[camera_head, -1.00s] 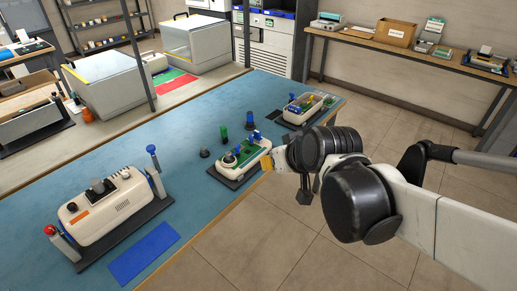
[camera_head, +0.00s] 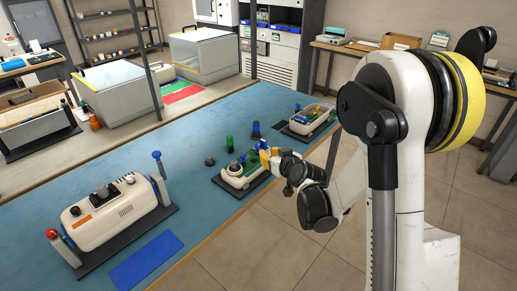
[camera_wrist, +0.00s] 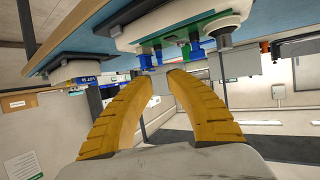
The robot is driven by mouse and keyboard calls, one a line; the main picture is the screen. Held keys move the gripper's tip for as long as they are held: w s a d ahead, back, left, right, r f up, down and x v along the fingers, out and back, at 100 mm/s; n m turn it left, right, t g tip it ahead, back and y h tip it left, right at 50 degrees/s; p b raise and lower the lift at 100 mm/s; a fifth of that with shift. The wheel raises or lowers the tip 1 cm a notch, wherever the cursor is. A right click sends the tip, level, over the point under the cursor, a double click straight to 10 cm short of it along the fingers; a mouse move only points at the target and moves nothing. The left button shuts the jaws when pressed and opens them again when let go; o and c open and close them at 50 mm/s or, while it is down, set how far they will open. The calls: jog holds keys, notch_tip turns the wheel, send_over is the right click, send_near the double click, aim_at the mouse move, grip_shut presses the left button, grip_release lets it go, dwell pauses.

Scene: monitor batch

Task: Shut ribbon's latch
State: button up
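A small cream unit (camera_head: 236,183) with a green board and blue parts stands on the blue bench mat in the head view. It also shows upside down at the top of the wrist view (camera_wrist: 205,28), with its green board and blue latch-like posts (camera_wrist: 196,52). I cannot tell which part is the ribbon's latch. My gripper (camera_head: 272,158), with yellow fingers, is beside the unit's right end. Contact with the unit cannot be made out.
A second cream unit (camera_head: 309,119) stands behind, near the bench edge. A larger cream box (camera_head: 117,209) with a red-topped post is at the left front, near a blue pad (camera_head: 146,261). Green and dark posts stand close behind the near unit.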

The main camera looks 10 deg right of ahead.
aim_at(259, 147)
jog(key=b+x, duration=0.3)
jog(key=x, duration=0.6)
jog(key=shift+w+f, duration=0.1)
jog(key=shift+w, duration=0.1)
grip_shut()
